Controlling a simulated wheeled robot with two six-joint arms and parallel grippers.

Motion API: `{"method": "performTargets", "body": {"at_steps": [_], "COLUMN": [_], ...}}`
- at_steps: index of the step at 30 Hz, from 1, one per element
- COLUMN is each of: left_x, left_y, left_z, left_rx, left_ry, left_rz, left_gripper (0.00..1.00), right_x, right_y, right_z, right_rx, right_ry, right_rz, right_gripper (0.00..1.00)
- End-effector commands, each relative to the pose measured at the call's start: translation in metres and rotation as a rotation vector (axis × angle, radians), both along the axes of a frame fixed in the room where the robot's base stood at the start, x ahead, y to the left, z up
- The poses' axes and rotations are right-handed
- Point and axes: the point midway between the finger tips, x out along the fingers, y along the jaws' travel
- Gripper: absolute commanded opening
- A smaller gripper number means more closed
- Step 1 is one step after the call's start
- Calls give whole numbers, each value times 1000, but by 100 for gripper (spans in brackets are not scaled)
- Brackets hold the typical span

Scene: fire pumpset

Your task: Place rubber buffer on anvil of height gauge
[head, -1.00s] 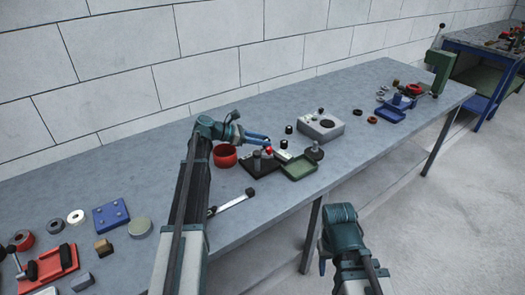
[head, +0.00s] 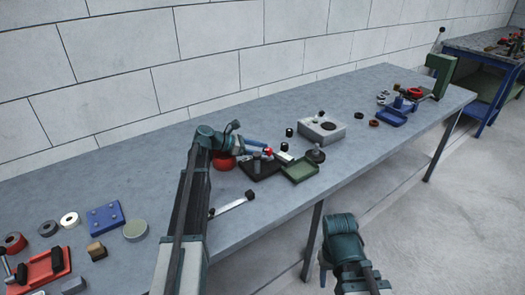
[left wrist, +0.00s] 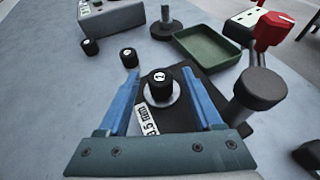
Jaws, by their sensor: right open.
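The rubber buffer, a short black cylinder with a white mark on top (left wrist: 161,77), stands upright on a pale round disc, the anvil (left wrist: 174,97), over the height gauge's black base (left wrist: 216,88). My left gripper (left wrist: 160,76) has its blue fingers on either side of the buffer, with a visible gap to each. A white "3.5 mm" label (left wrist: 149,122) lies just in front. In the head view my left gripper (head: 267,148) hides part of the height gauge (head: 262,169). My right gripper (head: 339,232) is away from the table, at the front, and empty as far as I see.
Two similar black cylinders (left wrist: 129,58) (left wrist: 90,47) stand left of the gauge. A green tray (left wrist: 207,46) lies behind it, and a post with a round base (left wrist: 164,29) stands nearby.

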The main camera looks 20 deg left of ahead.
Motion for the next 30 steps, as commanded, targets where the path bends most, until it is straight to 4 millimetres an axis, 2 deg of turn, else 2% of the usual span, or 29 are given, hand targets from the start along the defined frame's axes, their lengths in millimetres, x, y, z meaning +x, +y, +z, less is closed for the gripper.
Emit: {"method": "performTargets", "body": {"at_steps": [8,21,30], "left_x": [-1,-39,-54], "left_y": [2,70,95], "left_z": [6,40,49], "left_rx": [0,0,0], "left_ry": [0,0,0], "left_rz": [1,2,1], "left_gripper": [67,67,67], "right_x": [0,0,0], "right_y": [0,0,0], "right_z": [6,40,49], "right_rx": [0,0,0], "right_ry": [0,0,0], "right_rz": [0,0,0], "right_gripper": [50,50,50]}}
